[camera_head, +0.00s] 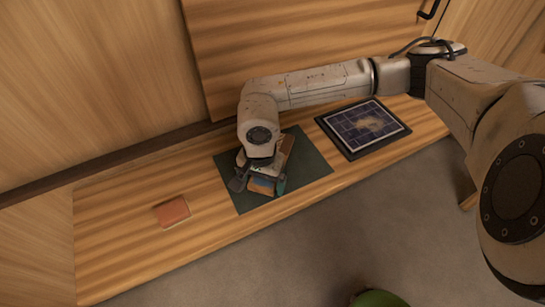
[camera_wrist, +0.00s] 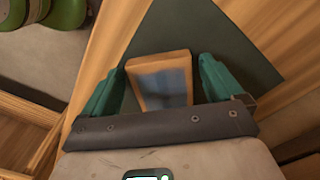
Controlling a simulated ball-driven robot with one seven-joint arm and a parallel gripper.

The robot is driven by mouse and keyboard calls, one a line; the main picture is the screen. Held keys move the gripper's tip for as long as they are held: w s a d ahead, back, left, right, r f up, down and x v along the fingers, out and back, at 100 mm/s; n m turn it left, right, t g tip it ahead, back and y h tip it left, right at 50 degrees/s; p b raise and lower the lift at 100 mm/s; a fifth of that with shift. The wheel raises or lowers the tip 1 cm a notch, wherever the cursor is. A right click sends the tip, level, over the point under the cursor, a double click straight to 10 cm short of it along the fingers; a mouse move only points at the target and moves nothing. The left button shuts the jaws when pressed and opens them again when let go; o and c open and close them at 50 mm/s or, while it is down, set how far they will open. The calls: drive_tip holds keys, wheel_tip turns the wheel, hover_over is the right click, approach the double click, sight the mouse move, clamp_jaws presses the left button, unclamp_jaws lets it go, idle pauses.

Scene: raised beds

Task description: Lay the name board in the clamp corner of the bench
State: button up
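A small board with a light wooden frame and a blue-grey face (camera_wrist: 162,82), which I take for the name board, lies between my gripper's fingers. In the head view its orange-brown edge and blue face (camera_head: 262,186) show under the gripper. My gripper (camera_head: 259,186) points down over the dark green mat (camera_head: 310,168) on the wooden bench (camera_head: 115,232). In the wrist view the green fingers of my gripper (camera_wrist: 162,75) stand apart, one each side of the board, with narrow gaps. I cannot make out a clamp corner; the arm hides part of the mat.
A reddish-brown block (camera_head: 172,212) lies on the bench left of the mat. A dark framed panel with a blue grid (camera_head: 362,128) lies to the right. A wooden wall stands behind. A green round object (camera_head: 378,298) is on the floor in front. The bench's left end is mostly clear.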

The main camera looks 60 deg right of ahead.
drive_tip(key=shift+r, duration=0.1)
drive_tip(key=c, duration=1.1)
